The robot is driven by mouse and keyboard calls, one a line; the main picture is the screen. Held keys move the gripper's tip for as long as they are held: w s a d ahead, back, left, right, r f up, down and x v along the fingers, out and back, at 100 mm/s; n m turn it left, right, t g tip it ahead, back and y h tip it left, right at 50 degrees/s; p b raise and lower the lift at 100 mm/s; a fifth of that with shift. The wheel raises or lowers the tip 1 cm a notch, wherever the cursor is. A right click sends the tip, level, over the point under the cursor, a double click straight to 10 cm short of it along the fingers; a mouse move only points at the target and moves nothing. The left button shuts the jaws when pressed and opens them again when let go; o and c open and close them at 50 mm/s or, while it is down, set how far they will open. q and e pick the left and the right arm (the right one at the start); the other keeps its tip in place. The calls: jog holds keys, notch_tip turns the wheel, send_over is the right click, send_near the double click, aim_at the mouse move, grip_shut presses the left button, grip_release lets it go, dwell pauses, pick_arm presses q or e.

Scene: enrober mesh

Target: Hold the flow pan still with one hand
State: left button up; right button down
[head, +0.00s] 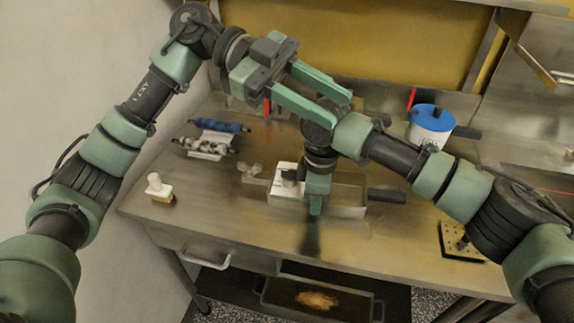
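A shallow metal pan (346,196) with a black handle on its right sits on the steel worktop; I take it to be the flow pan. My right gripper (316,208) points down at the pan's front side and hides part of it. It shows edge-on, so I cannot tell whether its fingers are apart or whether it touches the pan. My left gripper (341,107) is higher, above the back of the worktop, with its two green fingers apart and nothing between them.
A blue-lidded white pot (431,126) stands at the back right. Rollers (207,147) lie at the back left, and a white-handled brush (159,188) stands at the left. A black perforated plate (459,243) lies at the right front. A tray (272,290) with brown contents sits below the worktop.

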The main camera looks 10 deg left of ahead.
pick_arm(q)
jog(key=w+r+t, duration=0.1)
jog(key=w+t, duration=0.1)
jog(key=w, duration=0.1)
jog(key=n+t+y, duration=0.2)
jog(key=n+y, duration=0.5)
jog(key=y, duration=0.3)
send_near(289, 171)
jog(key=x, duration=0.8)
jog(key=shift+d+f, duration=0.1)
jog(key=shift+f, duration=0.25)
jog(key=shift+w, duration=0.1)
grip_shut()
